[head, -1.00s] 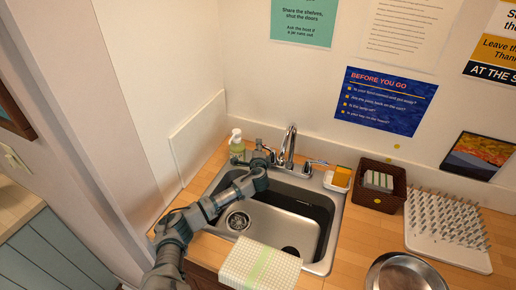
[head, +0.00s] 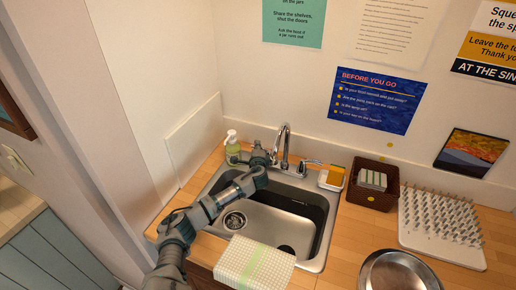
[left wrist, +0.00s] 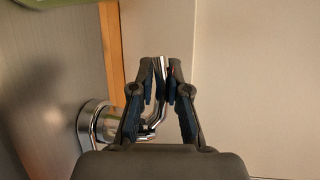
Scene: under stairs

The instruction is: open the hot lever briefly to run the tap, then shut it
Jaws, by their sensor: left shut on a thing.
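The chrome tap (head: 286,143) stands at the back of the steel sink, its spout curving up and over. My left gripper (head: 268,156) is at the tap's left side in the head view and hides most of the left lever there. The other lever (head: 311,162) sticks out to the right of the spout. I see no clear water stream. My right gripper is not in view.
A sponge (head: 335,175) in a white dish and a brown basket (head: 373,198) stand right of the sink. A checked cloth (head: 254,263) hangs over the front rim.

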